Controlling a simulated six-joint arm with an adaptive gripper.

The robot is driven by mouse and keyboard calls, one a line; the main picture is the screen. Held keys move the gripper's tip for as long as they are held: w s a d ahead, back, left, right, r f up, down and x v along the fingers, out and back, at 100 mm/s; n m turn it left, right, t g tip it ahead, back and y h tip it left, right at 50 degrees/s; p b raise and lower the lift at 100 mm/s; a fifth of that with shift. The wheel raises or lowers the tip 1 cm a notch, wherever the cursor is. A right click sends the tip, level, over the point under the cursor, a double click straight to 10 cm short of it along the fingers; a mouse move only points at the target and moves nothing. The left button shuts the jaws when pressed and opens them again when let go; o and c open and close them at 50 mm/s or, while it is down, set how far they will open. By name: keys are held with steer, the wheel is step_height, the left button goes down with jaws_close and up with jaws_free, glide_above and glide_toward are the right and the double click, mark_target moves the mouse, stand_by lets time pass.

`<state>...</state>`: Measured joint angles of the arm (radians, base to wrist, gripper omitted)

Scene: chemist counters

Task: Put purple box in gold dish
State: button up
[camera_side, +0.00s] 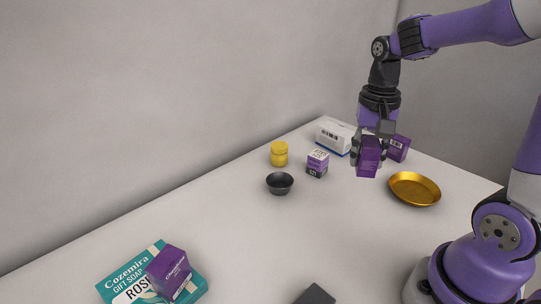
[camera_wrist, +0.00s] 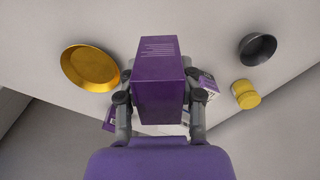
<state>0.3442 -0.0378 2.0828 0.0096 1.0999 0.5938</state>
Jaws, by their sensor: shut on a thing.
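My gripper (camera_side: 370,146) is shut on a purple box (camera_side: 368,160) and holds it above the counter, apart from the surface. In the wrist view the purple box (camera_wrist: 159,92) fills the middle, between the two fingers of my gripper (camera_wrist: 158,100). The gold dish (camera_side: 414,188) is a shallow round dish on the counter, to the right of and lower than the held box in the side view. It also shows in the wrist view (camera_wrist: 90,67), at the upper left. The dish looks empty.
A dark bowl (camera_side: 280,182), a yellow jar (camera_side: 279,153), a small white-and-purple box (camera_side: 317,163), a white box (camera_side: 335,136) and another purple box (camera_side: 397,148) stand nearby. A purple box (camera_side: 169,271) sits on a teal soap box (camera_side: 126,281) at front left. The middle counter is clear.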

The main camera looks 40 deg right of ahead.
steer(key=s+d+m, duration=0.3)
steer(key=d+m, duration=0.3)
steer(key=m, duration=0.1)
glide_above(413, 192)
steer(key=f, duration=0.6)
steer(key=shift+a+f, duration=0.25)
steer(key=shift+f, duration=0.05)
steer(key=shift+d+f, duration=0.15)
steer(key=shift+d, duration=0.05)
steer(key=shift+f, duration=1.95)
steer(key=shift+f, duration=0.15)
steer(key=o, duration=1)
